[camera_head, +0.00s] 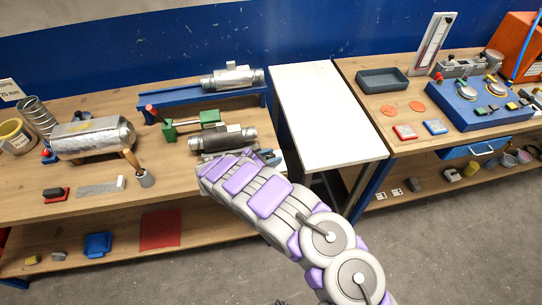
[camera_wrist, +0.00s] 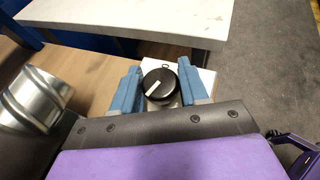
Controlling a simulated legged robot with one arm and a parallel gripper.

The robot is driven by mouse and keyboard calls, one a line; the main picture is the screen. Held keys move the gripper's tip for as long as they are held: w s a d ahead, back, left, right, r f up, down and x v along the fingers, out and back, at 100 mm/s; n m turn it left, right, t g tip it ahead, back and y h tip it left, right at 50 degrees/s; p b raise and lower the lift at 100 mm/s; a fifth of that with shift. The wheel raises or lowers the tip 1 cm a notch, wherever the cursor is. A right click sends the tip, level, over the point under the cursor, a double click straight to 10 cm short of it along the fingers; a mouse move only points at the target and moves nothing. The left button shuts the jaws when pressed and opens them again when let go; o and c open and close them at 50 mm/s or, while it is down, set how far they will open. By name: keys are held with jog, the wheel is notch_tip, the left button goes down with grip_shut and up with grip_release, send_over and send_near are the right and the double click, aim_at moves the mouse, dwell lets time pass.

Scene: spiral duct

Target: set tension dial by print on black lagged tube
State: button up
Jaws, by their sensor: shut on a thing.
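A round black dial (camera_wrist: 165,77) with a white pointer mark sits on a small pale plate (camera_wrist: 208,78) in the wrist view. The mark slants from near the dial's middle to the lower left. My gripper (camera_wrist: 159,88) is shut on the dial, one blue finger on each side. In the head view my arm hides the dial, at the right end of the left bench. A silver foil-wrapped tube (camera_head: 95,138) lies at the left of this bench.
A silver cylinder (camera_wrist: 38,98) is close left of my gripper in the wrist view. A green clamp (camera_head: 190,124) stands on the left bench (camera_head: 55,205). A white table (camera_head: 325,110) links to the right bench with a blue control box (camera_head: 470,108). Grey floor lies in front.

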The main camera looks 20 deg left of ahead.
jog(key=shift+a+r, duration=0.15)
jog(key=shift+a, duration=0.05)
jog(key=o, duration=0.8)
jog(key=shift+c, duration=0.2)
jog(key=shift+o, duration=1)
jog(key=shift+a, duration=0.1)
jog(key=shift+s, duration=0.1)
jog(key=p+v, duration=0.1)
jog(key=v, duration=1.6)
jog(key=shift+a+f, duration=0.25)
jog(key=shift+f, duration=0.05)
